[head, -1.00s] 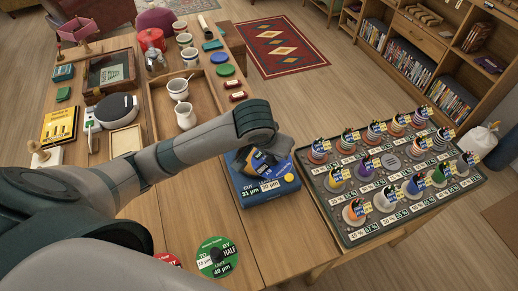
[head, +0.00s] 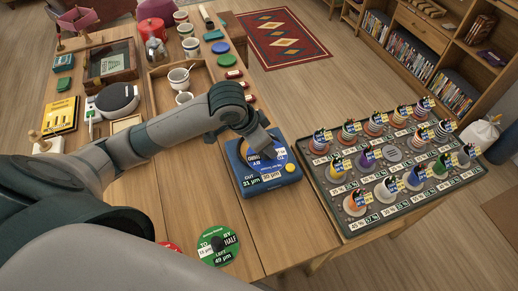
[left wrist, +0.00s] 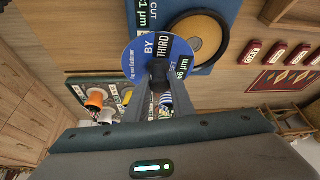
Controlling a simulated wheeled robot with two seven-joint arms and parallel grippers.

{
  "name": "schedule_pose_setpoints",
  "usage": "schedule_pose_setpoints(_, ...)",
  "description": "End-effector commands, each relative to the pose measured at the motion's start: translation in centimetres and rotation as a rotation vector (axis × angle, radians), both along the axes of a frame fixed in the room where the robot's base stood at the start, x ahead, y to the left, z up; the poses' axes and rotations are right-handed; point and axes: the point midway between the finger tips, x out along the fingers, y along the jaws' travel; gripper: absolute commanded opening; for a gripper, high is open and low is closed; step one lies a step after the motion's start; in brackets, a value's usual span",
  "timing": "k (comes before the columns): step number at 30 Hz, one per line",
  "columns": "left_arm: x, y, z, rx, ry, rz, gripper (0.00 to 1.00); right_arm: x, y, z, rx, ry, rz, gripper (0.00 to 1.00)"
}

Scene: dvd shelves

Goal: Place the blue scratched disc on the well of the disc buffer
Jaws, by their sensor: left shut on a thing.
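The blue scratched disc (left wrist: 136,62), lettered "BY THIRD", is in my left gripper (left wrist: 160,76), which is shut on it. In the head view the disc (head: 279,157) shows over the far part of the blue disc buffer (head: 285,182), partly covered by my left gripper (head: 258,145). The left wrist view shows the buffer (left wrist: 228,14) beyond the disc. The round well (left wrist: 204,36), tan with a dark ring, lies beside and partly behind the disc there. I cannot tell whether the disc touches the buffer. My right gripper is not in view.
A green disc (head: 219,243) and a mostly hidden red disc lie at the table's front. A wooden tray (head: 200,75) with cups stands behind my left arm. Bare wood lies in front of the buffer.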

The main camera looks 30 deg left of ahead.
Motion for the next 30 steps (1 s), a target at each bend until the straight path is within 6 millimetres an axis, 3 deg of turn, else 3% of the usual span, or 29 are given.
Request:
schedule_pose_setpoints(11,-2.2,1.6,0.2,0.000,0.000,-0.630,0.00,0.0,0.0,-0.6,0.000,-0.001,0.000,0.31)
schedule_pose_setpoints(21,-4.5,2.7,2.3,0.001,-0.001,-1.208,0.00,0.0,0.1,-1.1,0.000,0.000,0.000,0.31)
schedule_pose_setpoints(30,-5.6,3.2,3.7,0.000,-0.001,-1.456,0.00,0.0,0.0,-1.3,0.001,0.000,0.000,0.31)
